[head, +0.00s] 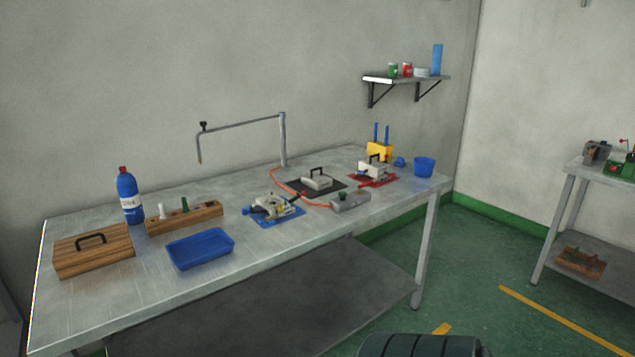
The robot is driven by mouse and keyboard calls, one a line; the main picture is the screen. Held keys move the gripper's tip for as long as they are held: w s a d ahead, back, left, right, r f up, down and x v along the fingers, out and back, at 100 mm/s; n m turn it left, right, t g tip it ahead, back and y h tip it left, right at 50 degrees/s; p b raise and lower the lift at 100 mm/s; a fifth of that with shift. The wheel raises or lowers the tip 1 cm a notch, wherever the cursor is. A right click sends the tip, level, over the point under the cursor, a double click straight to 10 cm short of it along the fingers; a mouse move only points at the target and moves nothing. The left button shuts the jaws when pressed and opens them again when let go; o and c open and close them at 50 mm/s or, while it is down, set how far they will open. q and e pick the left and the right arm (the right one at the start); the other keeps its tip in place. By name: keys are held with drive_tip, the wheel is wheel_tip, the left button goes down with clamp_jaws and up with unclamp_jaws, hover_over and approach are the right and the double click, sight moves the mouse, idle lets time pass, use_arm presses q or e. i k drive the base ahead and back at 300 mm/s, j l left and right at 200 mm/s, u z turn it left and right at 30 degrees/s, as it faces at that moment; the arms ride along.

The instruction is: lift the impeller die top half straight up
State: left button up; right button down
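Three pale metal pieces lie on coloured mats on the long metal table. One block with a dark top handle (318,181) lies on a black mat. Another handled block (374,171) stands on a red mat. A paler, lower piece with small knobs (274,208) sits on a blue mat. I cannot tell from here which is the impeller die top half, or whether any has its halves together. Neither gripper is in view, and nothing is seen held.
On the table (140,290) are a blue tray (200,250), a wooden box (93,255), a bottle (129,200), a wooden rack (187,219), a grey cylinder (351,202) beside an orange hose and a blue cup (425,167). A metal overhead arm (283,140) rises behind. Green floor lies right.

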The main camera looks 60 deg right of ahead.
sight(318, 181)
drive_tip(key=z, duration=2.1)
drive_tip(key=i+z, duration=0.5)
drive_tip(key=z, duration=0.2)
